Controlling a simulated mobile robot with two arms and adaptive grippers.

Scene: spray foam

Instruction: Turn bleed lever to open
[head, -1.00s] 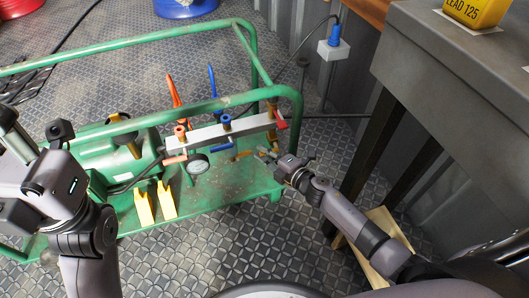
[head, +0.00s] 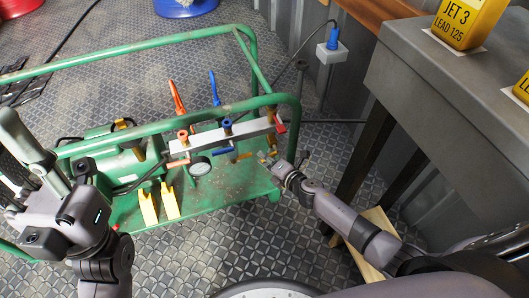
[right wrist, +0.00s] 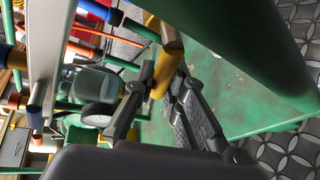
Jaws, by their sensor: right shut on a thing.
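The yellow bleed lever (right wrist: 164,62) sits between my right gripper's fingers in the right wrist view. In the head view a yellow lever (head: 243,155) shows small below the right part of the grey manifold bar (head: 205,138). My right gripper (head: 265,157) is beside the manifold's right end, and the right wrist view shows its two dark fingers (right wrist: 165,82) closed around the lever. The lever's exact angle is hard to tell. My left gripper (head: 22,160) is at the left edge, away from the manifold; its fingertips are unclear.
The green cart frame (head: 220,106) surrounds the manifold, with a tube close to my right gripper. A pressure gauge (head: 200,166), orange lever (head: 177,97) and blue lever (head: 214,88) are nearby. A grey table (head: 430,85) with yellow containers stands right.

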